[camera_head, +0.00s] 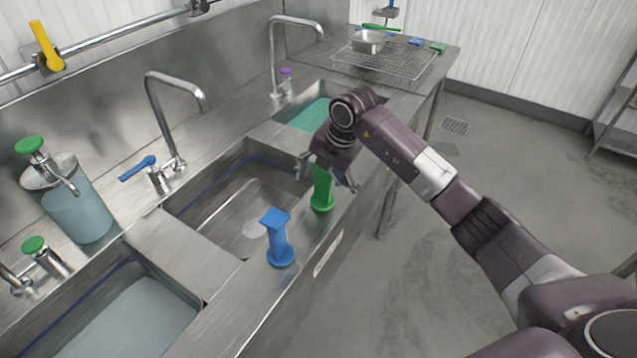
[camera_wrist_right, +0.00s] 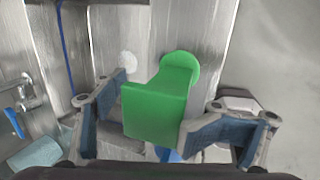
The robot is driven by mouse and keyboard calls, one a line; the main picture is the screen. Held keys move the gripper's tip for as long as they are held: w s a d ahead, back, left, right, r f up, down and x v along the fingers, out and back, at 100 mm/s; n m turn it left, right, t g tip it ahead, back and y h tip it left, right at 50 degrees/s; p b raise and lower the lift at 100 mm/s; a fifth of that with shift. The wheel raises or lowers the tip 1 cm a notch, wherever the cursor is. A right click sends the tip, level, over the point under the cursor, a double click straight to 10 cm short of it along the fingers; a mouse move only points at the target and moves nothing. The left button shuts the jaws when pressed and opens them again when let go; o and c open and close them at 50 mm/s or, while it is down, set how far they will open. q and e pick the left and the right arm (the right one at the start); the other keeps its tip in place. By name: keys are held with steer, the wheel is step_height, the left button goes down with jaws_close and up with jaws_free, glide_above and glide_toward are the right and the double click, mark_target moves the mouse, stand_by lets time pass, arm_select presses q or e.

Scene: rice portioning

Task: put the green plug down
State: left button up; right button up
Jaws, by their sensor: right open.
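The green plug (camera_head: 322,190) stands upright on the front rim of the steel sink unit, to the right of a blue plug. My right gripper (camera_head: 328,176) is over it with its fingers open, one on each side. In the right wrist view the green plug (camera_wrist_right: 158,108) lies between the open fingers of my right gripper (camera_wrist_right: 155,125); gaps show beside it. My left gripper is not in view.
A blue plug (camera_head: 279,240) stands on the same front rim. The middle basin (camera_head: 215,215) is empty; the basins at left (camera_head: 130,325) and back (camera_head: 312,115) hold liquid.

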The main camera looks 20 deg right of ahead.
stand_by(0.3)
steer(key=shift+d+r, duration=0.15)
steer(key=shift+r, duration=0.2)
steer(key=b+v, duration=0.2)
steer(key=v, duration=0.9)
steer(key=shift+s+r, duration=0.1)
steer(key=shift+s, duration=0.05)
